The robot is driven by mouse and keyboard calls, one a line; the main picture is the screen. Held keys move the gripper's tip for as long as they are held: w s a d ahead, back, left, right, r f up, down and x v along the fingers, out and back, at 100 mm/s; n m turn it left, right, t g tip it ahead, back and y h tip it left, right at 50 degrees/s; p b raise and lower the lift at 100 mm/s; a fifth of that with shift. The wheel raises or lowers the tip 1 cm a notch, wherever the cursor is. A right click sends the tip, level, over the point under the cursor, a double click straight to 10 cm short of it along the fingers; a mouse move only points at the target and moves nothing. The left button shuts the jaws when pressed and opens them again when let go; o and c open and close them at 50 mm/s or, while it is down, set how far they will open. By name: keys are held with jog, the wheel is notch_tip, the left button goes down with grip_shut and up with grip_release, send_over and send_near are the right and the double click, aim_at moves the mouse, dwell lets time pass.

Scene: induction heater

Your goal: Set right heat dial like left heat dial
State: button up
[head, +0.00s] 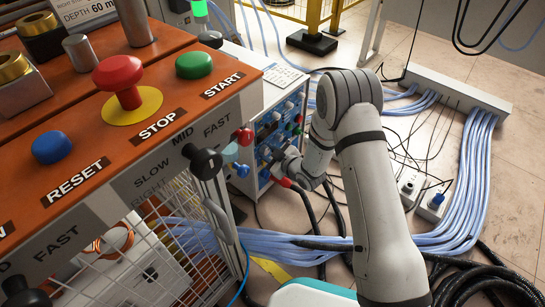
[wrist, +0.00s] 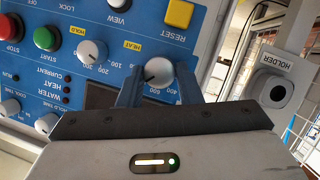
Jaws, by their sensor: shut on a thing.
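In the wrist view, my gripper (wrist: 160,82) has one finger on each side of a round white dial (wrist: 158,71) and is shut on it. This dial has a yellow HEAT label beside it, and a dark mark shows low on the left of its face. A second white dial (wrist: 92,52) sits to the left by a yellow HOLD label; its pointer is too small to read surely. Both are on the blue control panel (wrist: 112,58). In the head view, my gripper (head: 284,163) is at the panel's face, and the gripped dial is hidden.
A green button (wrist: 46,39), a red button (wrist: 10,28) and a yellow RESET button (wrist: 180,14) are on the panel. A HOLDER (wrist: 276,90) stands to the right. In the head view, an orange console (head: 215,85) is at left and blue hoses (head: 470,180) cross the floor.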

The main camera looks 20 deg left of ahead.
jog(key=shift+s+a+n, duration=0.25)
jog(key=shift+n, duration=0.15)
jog(key=o, duration=0.7)
jog(key=shift+o, duration=1.3)
jog(key=shift+w+d, duration=0.1)
jog(key=shift+d+r, duration=0.2)
jog(key=shift+d, duration=0.1)
jog(key=p+v, duration=0.2)
jog(key=v, duration=0.5)
jog(key=shift+s+p, duration=0.3)
jog(key=shift+p, duration=0.1)
